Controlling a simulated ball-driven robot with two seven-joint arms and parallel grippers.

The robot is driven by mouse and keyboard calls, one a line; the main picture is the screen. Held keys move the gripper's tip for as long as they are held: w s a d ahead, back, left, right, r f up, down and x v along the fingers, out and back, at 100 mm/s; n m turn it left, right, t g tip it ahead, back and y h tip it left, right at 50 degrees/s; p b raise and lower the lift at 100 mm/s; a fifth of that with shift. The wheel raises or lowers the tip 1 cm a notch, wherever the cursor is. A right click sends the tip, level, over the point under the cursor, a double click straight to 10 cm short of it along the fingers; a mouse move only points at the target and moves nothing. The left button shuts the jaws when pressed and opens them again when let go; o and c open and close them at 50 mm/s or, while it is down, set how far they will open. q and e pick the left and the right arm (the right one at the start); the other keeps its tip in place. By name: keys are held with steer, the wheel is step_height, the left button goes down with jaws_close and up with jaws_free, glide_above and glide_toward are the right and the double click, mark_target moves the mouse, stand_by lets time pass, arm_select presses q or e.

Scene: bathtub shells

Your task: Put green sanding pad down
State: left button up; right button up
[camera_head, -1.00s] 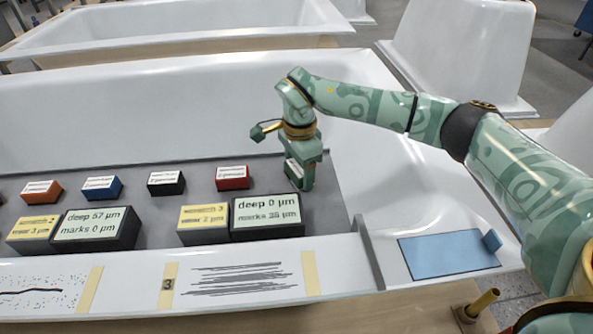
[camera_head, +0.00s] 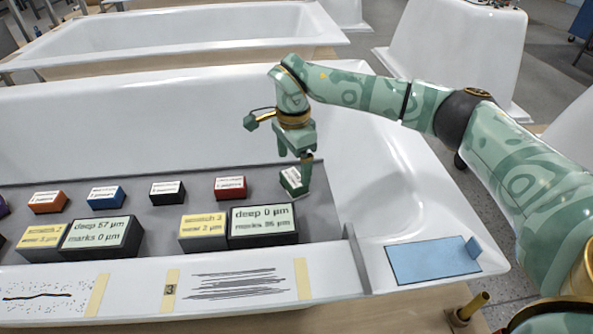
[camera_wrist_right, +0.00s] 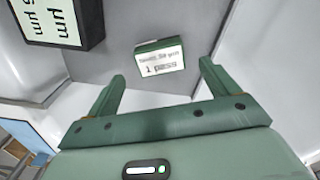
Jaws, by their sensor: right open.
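The green sanding pad (camera_head: 291,182) has a white label on top. It rests on the grey mat (camera_head: 322,208) in the tub, at the right end of the row of pads. My right gripper (camera_head: 306,165) is just above and beside it, its fingers pointing down, open and empty. In the right wrist view the pad (camera_wrist_right: 159,58) lies beyond the two spread fingers of the gripper (camera_wrist_right: 161,75), with clear space around it. My left gripper is not in view.
Red (camera_head: 230,188), black (camera_head: 167,192), blue (camera_head: 106,194) and orange (camera_head: 47,202) pads stand to the left. Dark gauge boxes (camera_head: 263,224) with readouts stand in front. A blue sheet (camera_head: 432,261) lies on the right rim. Bare mat surrounds the green pad.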

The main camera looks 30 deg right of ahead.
mark_target(294, 177)
step_height(294, 177, up, 6)
steer(key=p, duration=0.2)
steer(key=shift+r, duration=0.15)
